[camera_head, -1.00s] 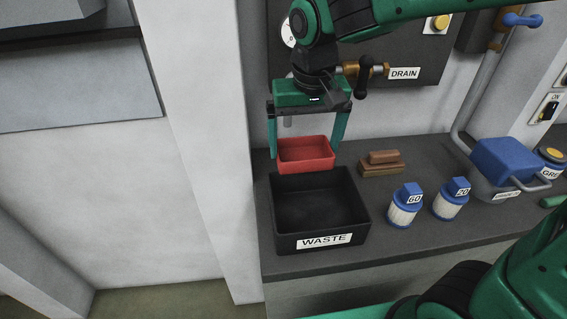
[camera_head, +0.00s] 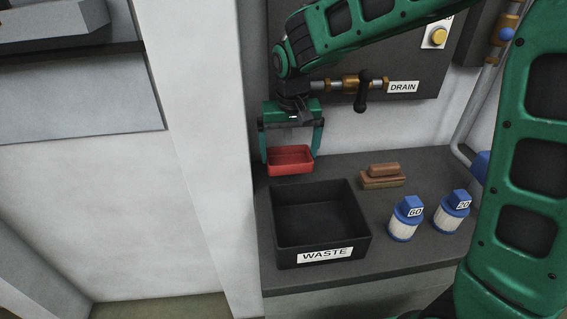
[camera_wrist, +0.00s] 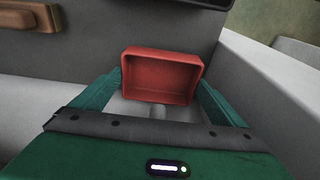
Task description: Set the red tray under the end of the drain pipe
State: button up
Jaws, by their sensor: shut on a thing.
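The red tray (camera_head: 291,168) is a small open box, upright and level, behind the black waste bin. My gripper (camera_head: 291,154) is shut on it, one finger at each side; the wrist view shows the tray (camera_wrist: 162,76) empty between the fingers. The drain valve (camera_head: 350,85), with brass fittings and a black handle, is on the wall panel above and right of the gripper. The pipe end is mostly hidden behind my gripper in the head view. Whether the tray touches the counter is unclear.
The black bin (camera_head: 324,256) marked WASTE stands at the counter's left front. A brown block (camera_head: 382,180) and two blue-capped filters (camera_head: 405,222), (camera_head: 452,213) stand to its right. A white wall column (camera_head: 195,150) is close on the left. My arm covers the right side.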

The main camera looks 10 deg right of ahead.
aim_at(288, 163)
jog(key=shift+w+f, duration=0.15)
jog(key=shift+f, duration=1.9)
jog(key=o, duration=1.2)
jog(key=shift+f, duration=0.1)
notch_tip(288, 163, up, 12)
jog(key=s, duration=0.1)
jog(key=shift+s, duration=0.4)
